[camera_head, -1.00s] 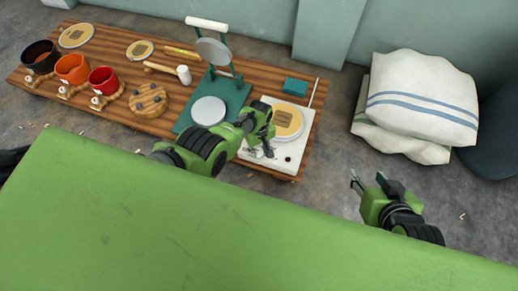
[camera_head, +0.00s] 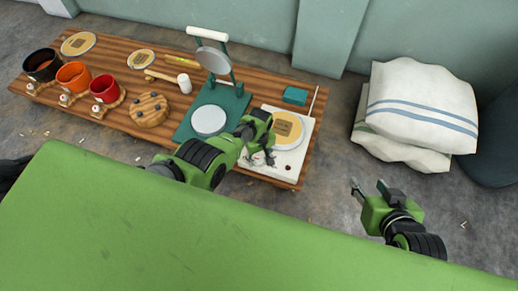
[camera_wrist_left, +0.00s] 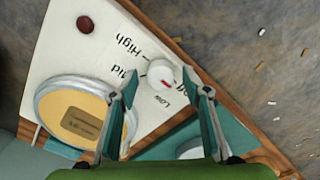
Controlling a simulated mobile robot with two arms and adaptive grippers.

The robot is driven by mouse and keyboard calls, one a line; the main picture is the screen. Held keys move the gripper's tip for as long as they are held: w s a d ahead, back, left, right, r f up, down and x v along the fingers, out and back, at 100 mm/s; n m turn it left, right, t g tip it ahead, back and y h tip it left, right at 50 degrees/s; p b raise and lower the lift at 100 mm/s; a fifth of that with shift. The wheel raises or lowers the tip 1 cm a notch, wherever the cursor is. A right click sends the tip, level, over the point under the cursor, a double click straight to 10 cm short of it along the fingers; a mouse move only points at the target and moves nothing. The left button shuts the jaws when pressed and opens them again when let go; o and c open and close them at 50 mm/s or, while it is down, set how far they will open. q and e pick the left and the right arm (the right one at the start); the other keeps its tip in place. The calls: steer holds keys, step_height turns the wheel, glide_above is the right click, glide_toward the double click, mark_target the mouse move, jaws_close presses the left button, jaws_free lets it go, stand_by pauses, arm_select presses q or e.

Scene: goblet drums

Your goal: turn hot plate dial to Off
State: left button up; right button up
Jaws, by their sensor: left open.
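The white hot plate (camera_head: 304,155) sits at the right end of the low wooden table. My right gripper (camera_head: 368,187) is open and empty, away from the table.
A dark red round light or button (camera_wrist_left: 85,24) is on the hot plate's panel. A teal press (camera_head: 235,101) stands left of the hot plate, close to my left arm. Cushions (camera_head: 420,105) lie on the floor at right. Cups (camera_head: 75,75) stand at the far left.

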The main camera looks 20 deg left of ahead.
mark_target(257, 161)
arm_select(q)
step_height(257, 161, up, 12)
steer(key=shift+f, duration=0.25)
stand_by(0.4)
steer(key=shift+s+a, duration=0.1)
steer(key=shift+s, duration=0.05)
stand_by(0.3)
